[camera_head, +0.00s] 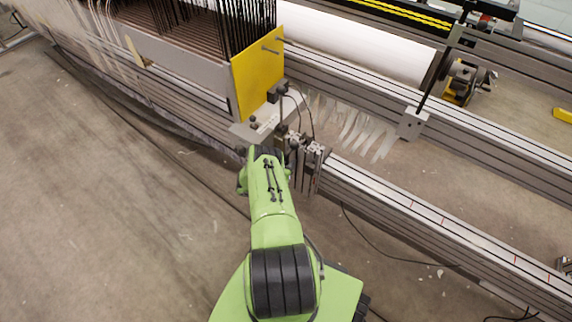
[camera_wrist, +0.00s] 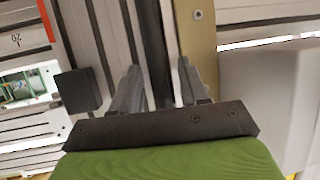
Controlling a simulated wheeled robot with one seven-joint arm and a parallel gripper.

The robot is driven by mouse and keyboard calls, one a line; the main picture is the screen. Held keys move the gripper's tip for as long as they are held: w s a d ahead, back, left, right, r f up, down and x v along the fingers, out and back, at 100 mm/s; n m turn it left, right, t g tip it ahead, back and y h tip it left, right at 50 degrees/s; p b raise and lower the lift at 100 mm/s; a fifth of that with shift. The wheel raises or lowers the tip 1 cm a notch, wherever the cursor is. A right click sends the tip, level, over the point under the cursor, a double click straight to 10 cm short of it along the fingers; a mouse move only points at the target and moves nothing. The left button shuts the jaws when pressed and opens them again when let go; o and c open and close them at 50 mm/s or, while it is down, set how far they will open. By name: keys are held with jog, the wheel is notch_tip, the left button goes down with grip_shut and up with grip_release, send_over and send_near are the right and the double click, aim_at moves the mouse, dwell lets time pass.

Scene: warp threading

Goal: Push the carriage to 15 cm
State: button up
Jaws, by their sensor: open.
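The carriage seems to be the grey unit with small dark fittings (camera_head: 308,148) on the front rail, beside the end of my arm. A tall yellow plate (camera_head: 258,72) stands just behind and left of it. In the wrist view, my gripper (camera_wrist: 160,80) is open, with one grey finger on each side of a dark upright bar (camera_wrist: 155,50). I cannot tell whether the fingers touch the bar. A brass-coloured strip (camera_wrist: 198,40) runs beside the right finger. In the head view, my fingers cannot be made out at the arm's end.
The front rail (camera_head: 440,222) runs clear to the lower right and bears thin red marks. In the wrist view, a scale mark "20" and a red line (camera_wrist: 47,20) show at upper left, with a black block (camera_wrist: 80,90) below. Cables lie on the floor beside the rail.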

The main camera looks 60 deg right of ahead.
grip_shut()
